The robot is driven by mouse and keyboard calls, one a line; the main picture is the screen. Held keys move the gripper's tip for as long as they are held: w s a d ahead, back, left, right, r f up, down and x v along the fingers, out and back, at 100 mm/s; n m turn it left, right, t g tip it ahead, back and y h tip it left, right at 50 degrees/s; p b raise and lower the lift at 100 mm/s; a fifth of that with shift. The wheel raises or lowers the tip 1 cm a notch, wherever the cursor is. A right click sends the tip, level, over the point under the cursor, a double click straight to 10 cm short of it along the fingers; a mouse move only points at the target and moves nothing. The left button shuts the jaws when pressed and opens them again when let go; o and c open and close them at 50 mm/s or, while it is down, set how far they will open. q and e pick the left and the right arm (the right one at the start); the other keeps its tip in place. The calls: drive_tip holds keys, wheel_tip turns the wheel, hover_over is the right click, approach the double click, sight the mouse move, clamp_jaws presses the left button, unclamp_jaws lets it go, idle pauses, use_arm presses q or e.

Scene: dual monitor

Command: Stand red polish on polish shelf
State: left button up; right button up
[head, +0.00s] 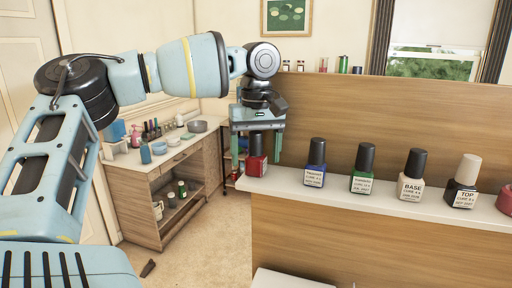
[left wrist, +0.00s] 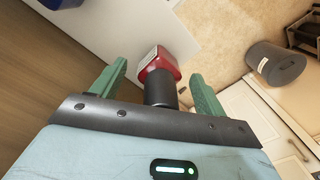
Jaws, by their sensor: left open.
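The red polish (head: 256,166), a red bottle with a black cap, stands upright at the left end of the white polish shelf (head: 375,202). My left gripper (head: 256,160) points down over it with its fingers open, one on each side of the bottle. In the left wrist view the red polish (left wrist: 160,65) shows between the spread green fingers, with a gap on both sides, and its base is over the edge area of the white shelf (left wrist: 125,25). Whether the base fully rests on the shelf cannot be told. My right gripper is not in view.
Right of the red polish stand blue (head: 315,163), green (head: 363,168), base (head: 412,175) and top (head: 464,182) bottles in a row. A wooden panel (head: 400,115) rises behind them. A cluttered wooden cabinet (head: 160,185) stands at the left, with open floor before it.

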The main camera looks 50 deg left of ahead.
use_arm(q)
wheel_tip(320, 180, up, 12)
drive_tip(key=shift+w+r, duration=0.1)
drive_tip(key=shift+r, duration=0.05)
idle(0.4)
drive_tip(key=shift+d, duration=0.1)
idle(1.5)
